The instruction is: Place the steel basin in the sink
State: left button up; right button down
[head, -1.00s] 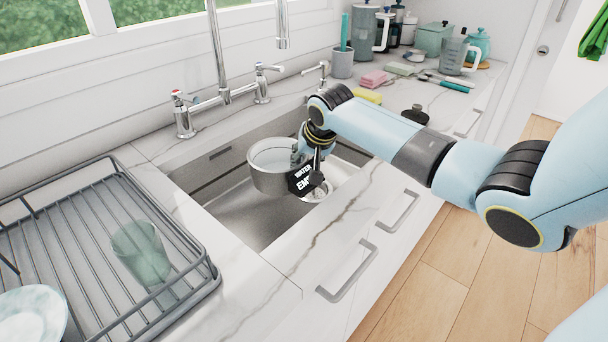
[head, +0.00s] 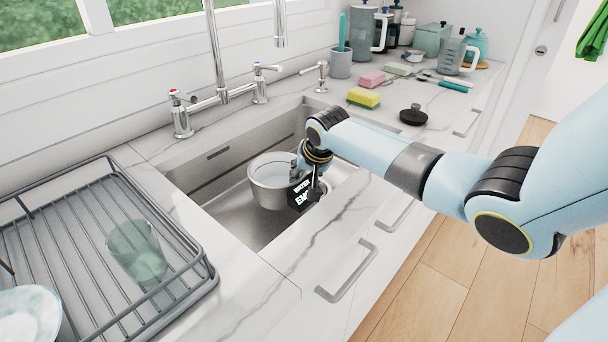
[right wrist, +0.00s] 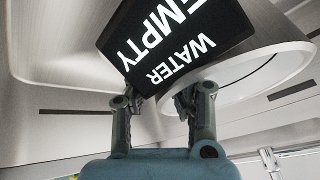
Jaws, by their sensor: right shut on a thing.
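The steel basin (head: 266,186) is a round, open metal bowl, roughly upright inside the sink (head: 232,214) opening. A black label (head: 300,192) reading "WATER EMPTY" shows at its right side. My right gripper (head: 312,180) is at the basin's right side, shut on it. In the right wrist view the two fingers of my right gripper (right wrist: 160,100) reach up to the label (right wrist: 175,45), and the basin (right wrist: 265,75) shows behind it. The label hides part of the grip. I cannot tell whether the basin touches the sink floor. My left gripper is not in view.
A dish rack (head: 75,235) with a green glass (head: 137,250) stands left of the sink. A tall faucet (head: 215,60) rises behind it. A yellow sponge (head: 363,98), pink sponge (head: 372,77) and black lid (head: 413,115) lie on the counter to the right.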

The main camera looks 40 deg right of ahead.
jog(key=c, duration=1.2)
grip_release()
